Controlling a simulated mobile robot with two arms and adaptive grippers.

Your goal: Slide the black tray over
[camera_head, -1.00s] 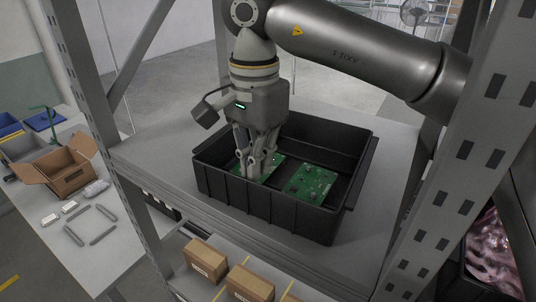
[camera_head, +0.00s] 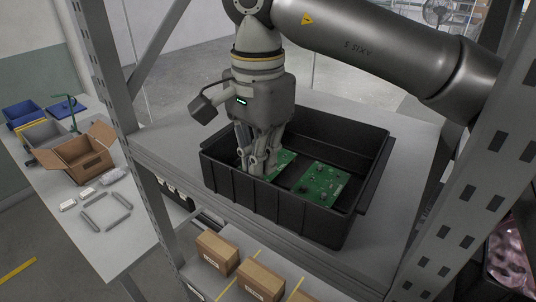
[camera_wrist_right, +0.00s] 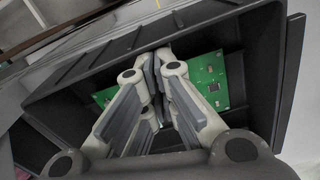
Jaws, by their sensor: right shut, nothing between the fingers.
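The black tray (camera_head: 290,207) is a deep open box on the grey shelf (camera_head: 166,150). Two green circuit boards lie in it: one (camera_head: 322,183) is in plain view, the other (camera_head: 284,160) is partly behind my right gripper. My right gripper (camera_head: 256,170) points down inside the tray near its front wall, at the left half. Its fingers are shut with nothing between them. In the right wrist view the fingertips (camera_wrist_right: 162,60) are near the tray's wall (camera_wrist_right: 110,50); I cannot tell whether they touch it. My left gripper is not in view.
Grey perforated rack posts (camera_head: 115,110) stand left and right of the shelf. Cardboard boxes (camera_head: 217,250) sit on a lower level. A table at left holds an open carton (camera_head: 82,158) and bins. Bare shelf shows left and right of the tray.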

